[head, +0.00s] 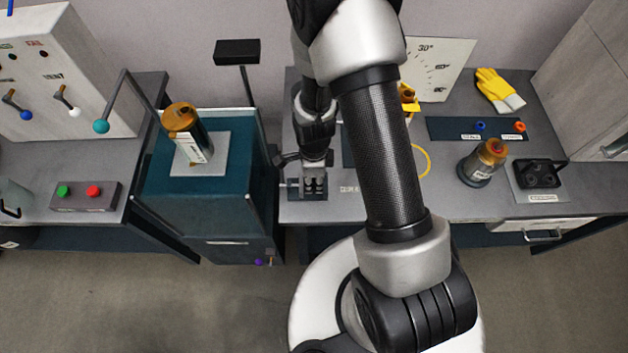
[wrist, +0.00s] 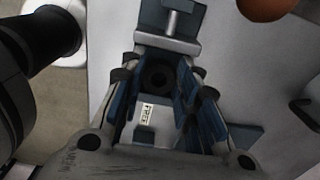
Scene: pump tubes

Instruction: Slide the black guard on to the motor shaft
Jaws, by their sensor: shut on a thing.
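My gripper (head: 314,186) points down at the front edge of the middle bench in the head view. In the wrist view its blue-padded fingers (wrist: 158,92) are shut on a dark piece with a round hole (wrist: 157,78), which looks like the black guard. A grey metal fixture with a pale rod (wrist: 172,22) stands just beyond the fingertips; I cannot tell whether this rod is the motor shaft. A small white label reading FREE (wrist: 147,113) shows between the fingers. Whether the guard touches or surrounds a shaft is hidden by the fingers.
An amber-topped cylinder (head: 182,122) stands on the teal cabinet (head: 205,205) at left. Another amber cylinder (head: 484,160), a black socketed block (head: 540,173) and yellow gloves (head: 495,88) are on the right bench. My arm hides part of the middle bench.

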